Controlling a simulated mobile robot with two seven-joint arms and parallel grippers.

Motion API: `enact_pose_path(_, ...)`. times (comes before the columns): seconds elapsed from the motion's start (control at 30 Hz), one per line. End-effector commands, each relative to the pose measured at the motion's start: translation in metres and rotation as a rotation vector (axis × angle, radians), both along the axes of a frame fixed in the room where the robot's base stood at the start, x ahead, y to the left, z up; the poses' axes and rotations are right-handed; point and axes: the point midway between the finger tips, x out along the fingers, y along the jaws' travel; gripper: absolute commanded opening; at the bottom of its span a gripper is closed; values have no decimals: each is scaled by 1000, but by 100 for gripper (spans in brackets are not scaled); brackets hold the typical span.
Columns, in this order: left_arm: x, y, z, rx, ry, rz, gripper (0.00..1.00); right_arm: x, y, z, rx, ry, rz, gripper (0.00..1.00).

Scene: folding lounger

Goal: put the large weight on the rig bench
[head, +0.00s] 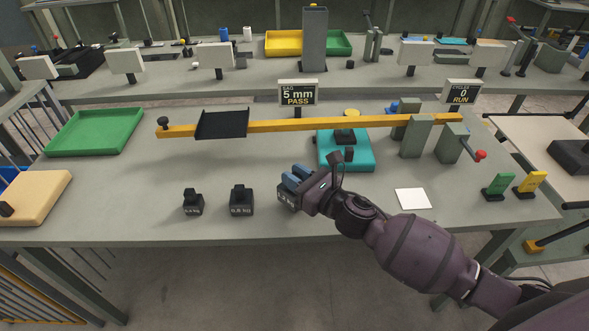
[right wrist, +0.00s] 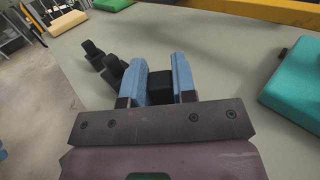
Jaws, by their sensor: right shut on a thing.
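Three dark weights stand in a row near the front of the grey rig bench (head: 120,185): a small one (head: 193,203), a middle one marked 0.8 kg (head: 241,201) and the large weight (head: 287,201) at the right. My right gripper (head: 293,178) is shut on the large weight, with its blue fingers on either side of the knob. In the right wrist view the black knob (right wrist: 160,90) sits between the fingers. The large weight appears to rest on the bench; its label is partly hidden by the gripper. My left gripper is not in view.
A yellow beam (head: 290,126) with a black tray (head: 222,123) spans the bench behind the weights. A teal block (head: 357,165) lies behind my right gripper. A green tray (head: 95,132) is at left, a white card (head: 412,199) at right.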

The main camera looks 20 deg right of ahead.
Motion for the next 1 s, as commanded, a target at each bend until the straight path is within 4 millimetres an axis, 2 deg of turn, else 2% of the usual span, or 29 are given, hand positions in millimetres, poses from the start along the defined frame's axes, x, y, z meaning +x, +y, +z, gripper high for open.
enact_pose_path(0.03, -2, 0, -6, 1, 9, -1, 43, 0, 1, -9, 5, 2, -1, 0)
enact_pose_path(0.13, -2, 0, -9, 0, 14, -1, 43, 0, 1, -19, 3, 1, 0, 0)
enact_pose_path(0.4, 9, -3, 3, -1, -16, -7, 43, 1, 0, -18, 2, -6, 1, 0)
enact_pose_path(0.6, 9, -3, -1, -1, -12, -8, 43, 1, 0, -22, 2, -4, 1, 0)
enact_pose_path(0.63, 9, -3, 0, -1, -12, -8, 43, 0, 0, -25, 0, 1, -1, 28)
enact_pose_path(0.77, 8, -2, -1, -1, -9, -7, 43, 0, 0, -24, 0, 1, -1, 48)
enact_pose_path(0.8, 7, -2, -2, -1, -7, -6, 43, 0, 0, -24, 0, 1, -1, 51)
enact_pose_path(1.0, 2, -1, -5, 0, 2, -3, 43, 0, 0, -25, 0, 1, -1, 51)
